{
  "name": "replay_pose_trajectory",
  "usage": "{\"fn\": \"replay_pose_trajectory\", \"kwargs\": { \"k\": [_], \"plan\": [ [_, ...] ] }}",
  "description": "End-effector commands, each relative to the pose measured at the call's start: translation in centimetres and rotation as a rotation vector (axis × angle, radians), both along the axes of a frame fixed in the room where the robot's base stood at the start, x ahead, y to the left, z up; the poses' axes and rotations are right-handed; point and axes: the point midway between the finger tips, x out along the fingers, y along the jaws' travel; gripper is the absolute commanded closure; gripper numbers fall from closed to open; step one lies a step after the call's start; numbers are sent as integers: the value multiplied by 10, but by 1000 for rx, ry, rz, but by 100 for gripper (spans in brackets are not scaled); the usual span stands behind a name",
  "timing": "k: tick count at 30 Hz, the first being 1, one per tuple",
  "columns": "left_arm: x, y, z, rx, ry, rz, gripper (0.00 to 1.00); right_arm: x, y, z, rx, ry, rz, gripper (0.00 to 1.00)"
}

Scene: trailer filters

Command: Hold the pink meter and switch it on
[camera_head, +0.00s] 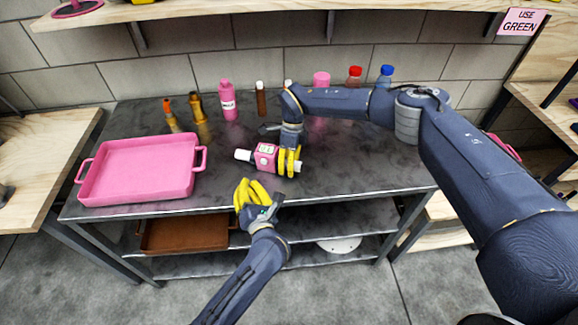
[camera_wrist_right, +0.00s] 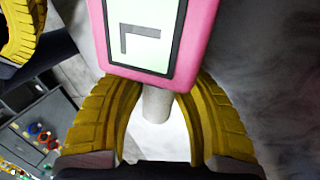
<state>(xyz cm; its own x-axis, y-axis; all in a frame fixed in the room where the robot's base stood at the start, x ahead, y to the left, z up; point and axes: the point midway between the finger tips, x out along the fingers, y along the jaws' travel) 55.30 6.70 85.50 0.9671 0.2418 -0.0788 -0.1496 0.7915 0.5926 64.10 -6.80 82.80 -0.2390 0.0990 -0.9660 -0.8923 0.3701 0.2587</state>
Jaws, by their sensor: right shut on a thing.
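The pink meter (camera_head: 265,155) has a pale screen and white pipe ends, and is near the middle of the dark metal table. In the right wrist view the meter (camera_wrist_right: 185,35) shows a pale green screen with a dark angular mark. My right gripper (camera_head: 289,161) is shut on the meter's right end, its yellow fingers around the grey-white pipe (camera_wrist_right: 157,105). My left gripper (camera_head: 253,193) is at the table's front edge, nearer the camera than the meter and apart from it. Whether its yellow fingers are open is unclear. The meter's switch cannot be made out.
A pink tray (camera_head: 140,196) occupies the table's left side. Behind are a pink bottle (camera_head: 228,102), amber bottles (camera_head: 201,122), a brown bottle (camera_head: 261,100), and red-capped (camera_head: 355,72) and blue-capped bottles (camera_head: 386,71). A brown tray (camera_head: 185,233) sits on the shelf below. The table right of the meter is clear.

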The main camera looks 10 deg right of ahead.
Motion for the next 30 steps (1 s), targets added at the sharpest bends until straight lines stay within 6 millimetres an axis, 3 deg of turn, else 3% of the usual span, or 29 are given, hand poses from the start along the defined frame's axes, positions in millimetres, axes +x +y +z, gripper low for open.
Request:
{"fn": "replay_pose_trajectory", "kwargs": {
  "k": [5, 6, 12, 23, 30],
  "plan": [
    [0, 0, 0, 0, 0, 0, 100, 0, 0, 0, 1, 0, 0, 100],
    [0, 0, 0, 0, 0, 0, 100, 0, 0, 0, 1, 0, 0, 60],
    [0, 0, 0, 0, 0, 0, 100, 0, 0, 0, 0, 0, 0, 37],
    [0, 0, 0, 0, 0, 0, 100, 2, -1, 5, 0, -1, 0, 36],
    [0, 0, 0, 0, 0, 0, 100, 11, -4, 38, 0, -3, 0, 36]
  ]
}}
